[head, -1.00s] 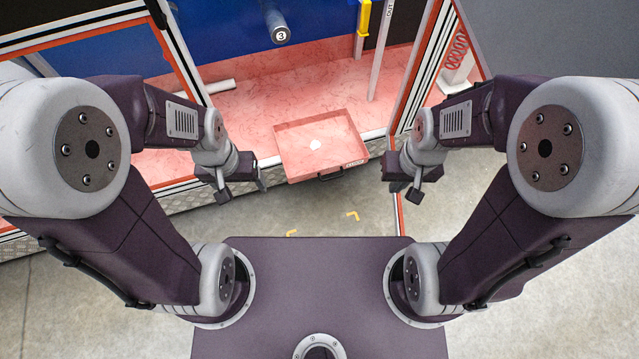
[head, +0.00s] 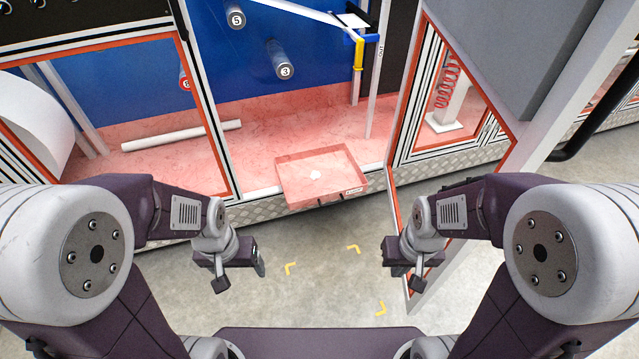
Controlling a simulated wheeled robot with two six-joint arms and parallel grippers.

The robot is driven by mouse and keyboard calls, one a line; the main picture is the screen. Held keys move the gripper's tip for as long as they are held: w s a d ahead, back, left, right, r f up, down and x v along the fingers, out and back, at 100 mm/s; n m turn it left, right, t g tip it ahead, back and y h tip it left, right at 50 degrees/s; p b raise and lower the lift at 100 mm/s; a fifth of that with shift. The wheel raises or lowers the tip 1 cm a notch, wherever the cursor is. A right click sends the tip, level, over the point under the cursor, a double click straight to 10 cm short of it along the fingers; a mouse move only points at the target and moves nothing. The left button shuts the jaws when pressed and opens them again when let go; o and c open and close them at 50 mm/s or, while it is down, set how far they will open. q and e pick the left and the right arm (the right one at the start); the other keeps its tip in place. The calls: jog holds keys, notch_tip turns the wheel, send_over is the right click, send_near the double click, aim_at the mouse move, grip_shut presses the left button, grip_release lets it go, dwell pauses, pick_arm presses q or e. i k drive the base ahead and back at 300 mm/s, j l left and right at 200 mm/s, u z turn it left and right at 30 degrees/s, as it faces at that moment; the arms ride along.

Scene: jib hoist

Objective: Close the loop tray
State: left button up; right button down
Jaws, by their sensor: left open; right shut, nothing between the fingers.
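The loop tray (head: 290,192) is a shallow, reddish open tray in the middle of the head view. It sticks out from the front edge of the cabinet floor, with a small white thing (head: 315,175) lying in it. Its front face carries a small label and a dark handle that shows only partly. My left gripper (head: 240,274) is open and empty, below and left of the tray. My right gripper (head: 416,278) is shut and empty, below and right of the tray. Neither gripper touches it.
The cabinet's red-lit floor (head: 130,150) holds a white rod (head: 180,137). Numbered rollers (head: 279,64) sit on the blue back wall. An open framed door (head: 408,220) stands right of the tray. Yellow corner marks (head: 353,249) lie on the clear floor in front.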

aim_at(341, 177)
jog(key=i+j+u, duration=0.2)
jog(key=i+j, duration=0.15)
jog(key=i+j+u, duration=0.25)
jog(key=i, duration=0.15)
